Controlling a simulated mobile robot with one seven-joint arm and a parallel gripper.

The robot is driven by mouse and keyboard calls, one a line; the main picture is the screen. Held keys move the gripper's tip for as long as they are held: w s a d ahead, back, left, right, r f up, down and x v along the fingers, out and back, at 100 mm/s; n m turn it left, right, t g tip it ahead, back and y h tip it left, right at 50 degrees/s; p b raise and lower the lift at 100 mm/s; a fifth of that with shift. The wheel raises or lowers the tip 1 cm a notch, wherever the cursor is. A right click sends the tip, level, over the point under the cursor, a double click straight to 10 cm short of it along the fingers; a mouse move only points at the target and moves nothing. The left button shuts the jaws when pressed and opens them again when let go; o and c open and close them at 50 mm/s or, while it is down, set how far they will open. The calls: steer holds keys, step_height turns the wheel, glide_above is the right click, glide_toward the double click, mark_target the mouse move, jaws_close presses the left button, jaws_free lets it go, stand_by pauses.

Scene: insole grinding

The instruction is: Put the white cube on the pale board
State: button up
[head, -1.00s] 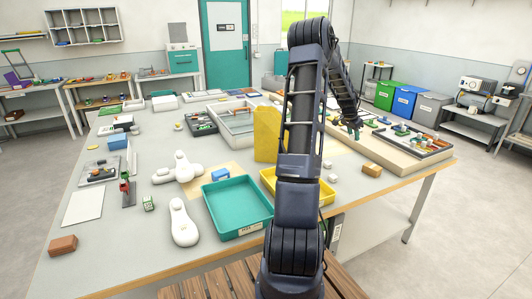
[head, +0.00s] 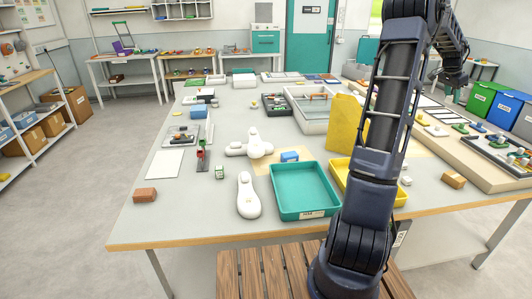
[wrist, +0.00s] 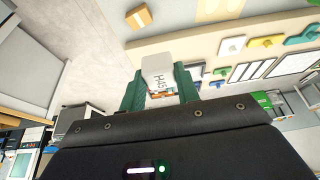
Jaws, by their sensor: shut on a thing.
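The white cube (wrist: 155,66) is between the green fingers of my gripper (wrist: 158,76) in the wrist view, with dark lettering on one face. My gripper is shut on it. In the head view my gripper (head: 449,84) is at the upper right, held above the right part of the workbench; the cube is too small to make out there. A flat, pale, empty board (head: 165,163) lies on the left part of the workbench, far to the left of my gripper.
The workbench (head: 185,215) also carries a teal tray (head: 304,214), a yellow tray (head: 399,197), an upright yellow panel (head: 345,124), white rounded parts (head: 248,197) and a brown block (head: 145,195). Bare tabletop lies around the pale board's front.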

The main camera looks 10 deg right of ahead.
steer(key=w+a+n+t, duration=0.2)
steer(key=w+a+n, duration=0.3)
steer(key=w+a, duration=1.95)
steer(key=w+a+n, duration=0.1)
steer(key=w+a, duration=0.4)
steer(key=a, duration=0.6)
steer(key=w+a+n+t+y, duration=0.15)
steer(key=w+a, duration=0.35)
steer(key=a, duration=0.6)
steer(key=w+a+n, duration=0.2)
steer(key=w+a, duration=0.4)
steer(key=a, duration=0.5)
steer(key=a+n, duration=0.2)
steer(key=a, duration=1.6)
steer(key=n+y, duration=0.3)
steer(key=n, duration=0.3)
glide_above(168, 168)
steer(key=s, duration=0.2)
steer(key=shift+t, duration=0.35)
step_height(168, 168, down, 38)
steer(key=shift+w+f, duration=0.15)
